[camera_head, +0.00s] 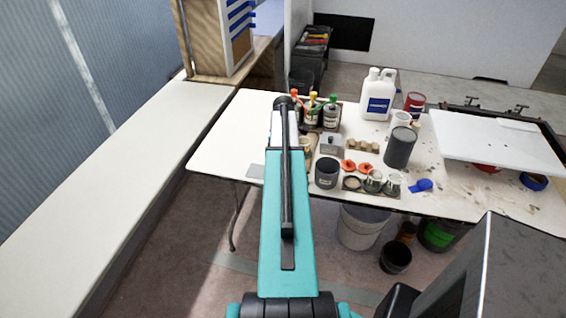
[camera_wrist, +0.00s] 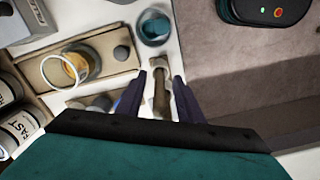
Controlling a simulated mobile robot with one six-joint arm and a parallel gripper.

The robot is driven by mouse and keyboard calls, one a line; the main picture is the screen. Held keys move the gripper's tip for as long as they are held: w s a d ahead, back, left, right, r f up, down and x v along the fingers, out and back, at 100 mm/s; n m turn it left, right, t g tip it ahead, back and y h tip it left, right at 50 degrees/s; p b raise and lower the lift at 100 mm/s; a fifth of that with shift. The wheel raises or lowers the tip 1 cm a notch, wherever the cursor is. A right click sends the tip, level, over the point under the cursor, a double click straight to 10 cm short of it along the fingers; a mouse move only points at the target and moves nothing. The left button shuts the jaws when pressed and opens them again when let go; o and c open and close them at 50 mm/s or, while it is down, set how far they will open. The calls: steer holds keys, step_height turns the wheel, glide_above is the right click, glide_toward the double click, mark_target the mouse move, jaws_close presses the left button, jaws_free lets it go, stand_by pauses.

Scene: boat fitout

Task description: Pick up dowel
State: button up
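In the wrist view my gripper (camera_wrist: 160,78) is open, with its two dark fingers apart over the table's edge. A short brown piece with a paler end, which looks like the dowel (camera_wrist: 161,98), lies between the fingers. Pale table surface shows on both sides of it, so the fingers do not appear to touch it. Its near end is hidden by my gripper body. In the head view my arm covers the gripper, and I cannot make out the dowel there.
In the wrist view a wooden tray (camera_wrist: 100,50), a glass jar (camera_wrist: 66,68) and a teal-rimmed cup (camera_wrist: 154,27) stand close by.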

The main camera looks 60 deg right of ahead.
steer(key=shift+f, duration=0.1)
stand_by(0.5)
jaws_close()
steer(key=shift+r+b, duration=1.55)
steer(key=shift+r, duration=3.5)
